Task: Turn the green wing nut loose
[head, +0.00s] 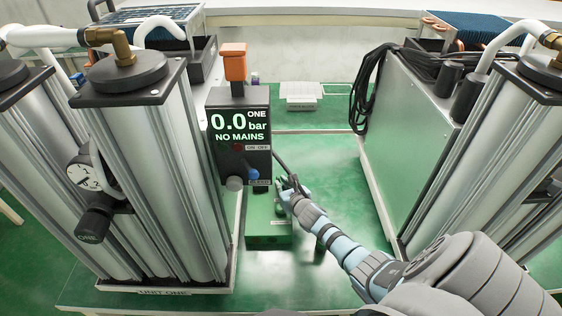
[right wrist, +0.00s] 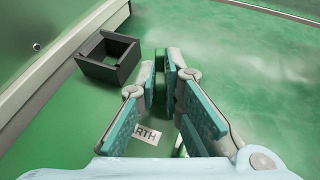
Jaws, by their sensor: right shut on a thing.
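My right gripper (head: 283,187) is over the green box (head: 268,238) below the control panel. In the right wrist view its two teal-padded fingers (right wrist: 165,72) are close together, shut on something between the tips. Only a narrow strip of green shows between them, so the green wing nut is mostly hidden by the fingers and I cannot make out its wings. A white label ending in "RTH" (right wrist: 147,134) lies just beside the fingers. My left gripper is not in view.
The control panel (head: 240,150) reads 0.0 bar, NO MAINS, close left of my gripper. A dark cable or rod runs down beside it. Silver columns (head: 150,175) stand left; a metal cabinet (head: 415,150) stands right. A black square frame (right wrist: 108,58) shows in the wrist view.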

